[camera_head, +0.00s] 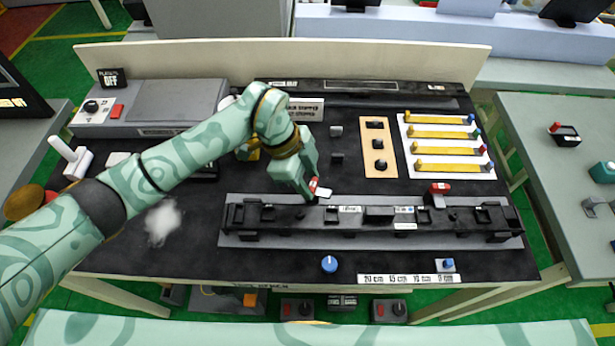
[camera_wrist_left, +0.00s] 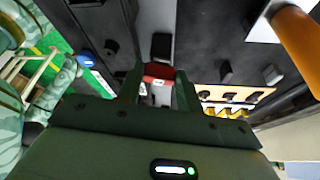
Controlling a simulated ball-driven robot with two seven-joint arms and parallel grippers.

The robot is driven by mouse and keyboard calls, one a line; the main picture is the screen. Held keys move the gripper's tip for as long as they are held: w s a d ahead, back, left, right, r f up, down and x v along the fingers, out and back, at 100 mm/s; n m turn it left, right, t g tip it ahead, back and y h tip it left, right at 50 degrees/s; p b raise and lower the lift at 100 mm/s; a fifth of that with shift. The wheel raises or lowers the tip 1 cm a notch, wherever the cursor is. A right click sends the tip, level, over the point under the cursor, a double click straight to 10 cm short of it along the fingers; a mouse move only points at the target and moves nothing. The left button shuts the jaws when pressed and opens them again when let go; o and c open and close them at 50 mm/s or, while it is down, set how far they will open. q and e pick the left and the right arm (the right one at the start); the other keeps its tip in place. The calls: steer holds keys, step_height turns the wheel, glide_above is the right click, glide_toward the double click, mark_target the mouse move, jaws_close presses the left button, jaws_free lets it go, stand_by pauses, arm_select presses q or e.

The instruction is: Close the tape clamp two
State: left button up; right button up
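A long dark fixture rail (camera_head: 470,236) lies across the front of the black worktop. Two red-handled clamps show on it: one near the middle (camera_head: 315,184), with a pale plate beside it, and one to the right (camera_head: 440,187), its red handle on top. My left gripper (camera_head: 306,184) reaches down at the middle clamp, fingers on either side of its red handle. In the left wrist view the red handle (camera_wrist_left: 158,70) fills most of the gap between my fingertips (camera_wrist_left: 159,76); I cannot tell whether they press on it. My right gripper is not in view.
Behind the rail are a tan board (camera_head: 378,165) with black knobs and a white board (camera_head: 404,175) with yellow strips. A blue knob (camera_head: 329,264) stands in front. A grey box (camera_head: 175,100) sits back left. Side tables flank the bench.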

arm_select(q)
steer(key=shift+c, duration=1.4)
steer(key=shift+r, duration=0.1)
steer(key=shift+w+m+g, duration=0.2)
steer(key=shift+m+g, duration=0.1)
steer(key=shift+m, duration=0.7)
steer(key=shift+w+d+m+g+y+p, duration=0.1)
steer(key=shift+m+g+y+p, duration=0.2)
steer(key=shift+m, duration=0.6)
steer(key=m+g+b, duration=0.1)
steer(key=m, duration=0.2)
steer(key=shift+w+d+m+y, duration=0.1)
steer(key=shift+d+m+y, duration=0.05)
steer(key=shift+m+y, duration=0.2)
steer(key=m+y+b, duration=0.1)
steer(key=m, duration=0.1)
steer(key=m+b, duration=0.1)
steer(key=m, duration=0.1)
steer(key=shift+w+d+g+y, duration=0.15)
steer(key=shift+d+g+y, duration=0.05)
steer(key=shift+g+y, duration=0.2)
steer(key=shift+d+m+y+b, duration=0.15)
steer(key=shift+m+y+b, duration=0.6)
steer(key=shift+m, duration=0.9)
